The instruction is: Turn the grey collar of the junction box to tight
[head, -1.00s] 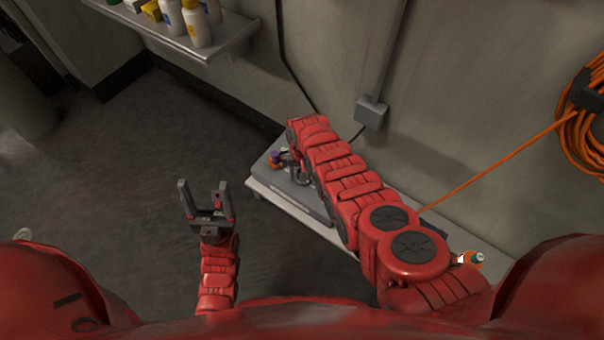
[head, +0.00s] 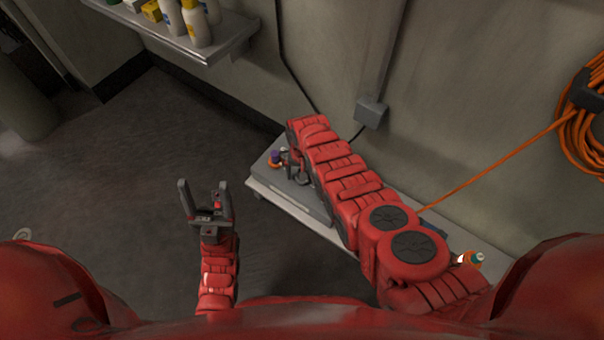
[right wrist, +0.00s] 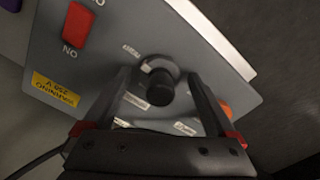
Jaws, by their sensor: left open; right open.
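The grey junction box (head: 318,207) lies on a shelf by the wall in the head view, partly hidden under my right arm. In the right wrist view the box face (right wrist: 120,40) shows a round grey collar (right wrist: 151,65) around a black round plug (right wrist: 160,89). My right gripper (right wrist: 158,80) is open, one finger on each side of the collar and plug, with visible gaps. I cannot tell how deep the fingers reach. My left gripper (head: 205,188) is open and empty above the floor, left of the shelf.
A red switch (right wrist: 77,25) and a yellow label (right wrist: 55,90) are on the box face. The shelf (head: 282,207) also holds an orange bottle (head: 468,259). An upper shelf (head: 215,45) holds bottles. An orange cable (head: 490,168) runs from a wall coil. Free floor lies left.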

